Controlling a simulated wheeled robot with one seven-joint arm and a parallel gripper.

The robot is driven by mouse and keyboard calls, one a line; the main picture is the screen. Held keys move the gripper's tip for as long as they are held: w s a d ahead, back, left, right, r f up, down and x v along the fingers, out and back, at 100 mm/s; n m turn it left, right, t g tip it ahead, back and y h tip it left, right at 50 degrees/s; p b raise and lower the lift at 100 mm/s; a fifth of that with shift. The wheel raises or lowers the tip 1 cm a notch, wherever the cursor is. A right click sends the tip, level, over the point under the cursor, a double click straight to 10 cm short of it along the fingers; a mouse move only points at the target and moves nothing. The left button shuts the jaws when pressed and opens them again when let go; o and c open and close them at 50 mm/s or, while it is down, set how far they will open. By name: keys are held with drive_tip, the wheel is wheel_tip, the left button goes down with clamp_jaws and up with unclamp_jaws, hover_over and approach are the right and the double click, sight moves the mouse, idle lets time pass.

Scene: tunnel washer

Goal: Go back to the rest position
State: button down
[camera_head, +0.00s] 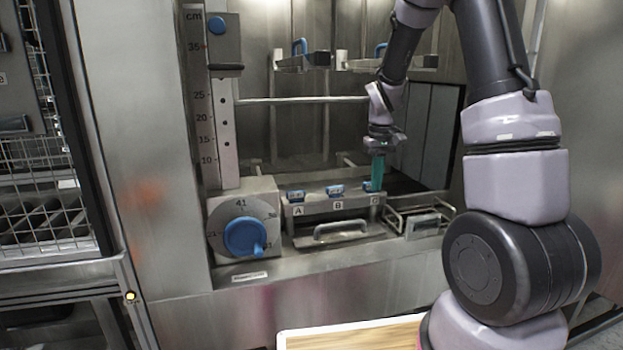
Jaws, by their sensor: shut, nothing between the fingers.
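My gripper (377,172) has teal fingers that point down and are shut with nothing between them. It is just above the right end of the metal ledge (341,205) marked A, B and C, close to the C label. I cannot tell whether the fingertips touch the blue piece there. My arm comes down from the upper right and reaches into the washer's recess.
A blue dial (245,236) and a cm scale (227,125) stand left. A wire basket (420,218) is right of the ledge. Blue-handled brackets (303,60) hang above. A wooden board (350,338) lies in front.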

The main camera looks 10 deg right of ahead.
drive_tip(key=s+a+r+m+t+y, duration=0.1)
drive_tip(key=s+r+t, duration=0.1)
drive_tip(key=s+r, duration=0.35)
drive_tip(key=s+a+r+m+t, duration=0.1)
drive_tip(key=s+r+m, duration=0.15)
drive_tip(key=r, duration=0.55)
drive_tip(key=s+a+r+m+t, duration=0.1)
drive_tip(key=s+r+t, duration=0.1)
drive_tip(key=s+r, duration=0.2)
drive_tip(key=s+a+r+m+t+y, duration=0.1)
drive_tip(key=s+r, duration=0.3)
drive_tip(key=s, duration=0.6)
drive_tip(key=shift+s+r+t, duration=0.2)
drive_tip(key=shift+s+t, duration=0.2)
drive_tip(key=shift+t, duration=0.1)
